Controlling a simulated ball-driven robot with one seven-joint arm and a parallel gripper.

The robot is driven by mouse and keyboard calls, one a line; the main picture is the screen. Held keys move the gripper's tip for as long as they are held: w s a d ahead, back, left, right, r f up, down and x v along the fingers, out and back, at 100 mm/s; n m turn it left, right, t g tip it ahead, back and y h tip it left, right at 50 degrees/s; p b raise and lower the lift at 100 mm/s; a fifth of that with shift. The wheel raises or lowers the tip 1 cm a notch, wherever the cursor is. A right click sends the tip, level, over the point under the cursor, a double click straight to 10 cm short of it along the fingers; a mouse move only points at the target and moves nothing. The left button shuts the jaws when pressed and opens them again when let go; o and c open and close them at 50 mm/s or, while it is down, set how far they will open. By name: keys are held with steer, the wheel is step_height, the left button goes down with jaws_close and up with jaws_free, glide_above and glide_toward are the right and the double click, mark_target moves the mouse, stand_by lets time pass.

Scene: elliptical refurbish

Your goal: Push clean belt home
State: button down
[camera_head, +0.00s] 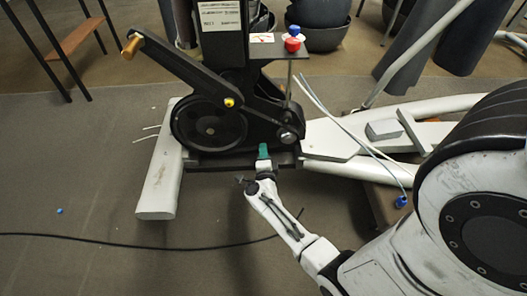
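The elliptical machine's round black wheel (209,127) sits low in its dark frame, left of centre. I cannot pick out a belt apart from the dark wheel and housing. My gripper (263,163) is at the lower right of the wheel, by the front edge of the dark base. A small teal piece (263,150) shows at its tip, upright against the dark base. I cannot tell whether the piece is held or is part of the fingers, nor whether they touch the machine. The fingers are too small to read.
A black crank arm (180,68) with a tan handle slopes across the wheel. A small shelf (270,52) holds red and blue knobs. A white foot bar (160,165) stands left and white rails (340,140) run right. A black cable (130,243) crosses the open floor.

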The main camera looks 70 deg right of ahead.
steer(key=shift+w+d, duration=0.1)
steer(key=shift+d, duration=0.1)
stand_by(0.4)
steer(key=c, duration=1.2)
jaws_free()
steer(key=shift+c, duration=0.2)
steer(key=p+v, duration=0.3)
steer(key=v, duration=0.8)
steer(key=shift+p, duration=0.35)
steer(key=shift+d, duration=0.1)
